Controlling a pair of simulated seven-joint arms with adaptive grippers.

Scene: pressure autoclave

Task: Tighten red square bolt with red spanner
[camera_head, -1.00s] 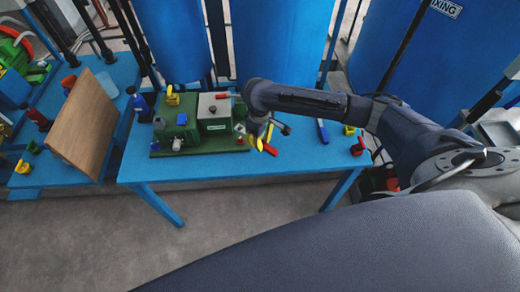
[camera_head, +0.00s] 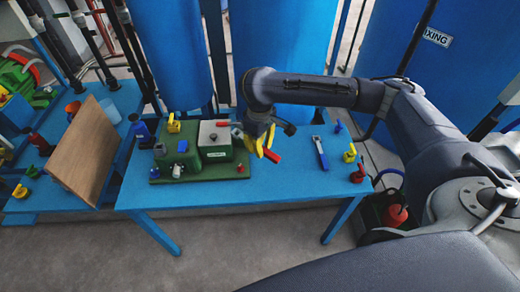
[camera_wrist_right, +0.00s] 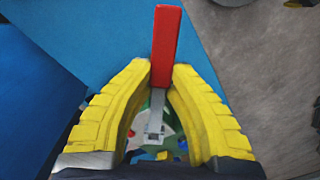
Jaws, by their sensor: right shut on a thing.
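My right gripper (camera_head: 262,148) is shut on the red spanner, whose red handle (camera_head: 272,156) sticks out in front of the yellow fingers. In the right wrist view the red handle (camera_wrist_right: 165,45) lies between the fingertips (camera_wrist_right: 162,85), and the grey jaw end (camera_wrist_right: 155,125) points towards the palm side. A small red bolt (camera_head: 240,168) stands at the right front corner of the green machine base (camera_head: 205,174). The gripper and spanner are to the right of the machine, apart from that bolt. My left gripper is not in view.
A blue spanner (camera_head: 320,152) lies on the blue table (camera_head: 290,190), right of the gripper. Yellow (camera_head: 350,153) and red (camera_head: 358,173) items stand near the right edge. A wooden board (camera_head: 85,152) leans at the left. Blue tanks (camera_head: 285,55) stand close behind.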

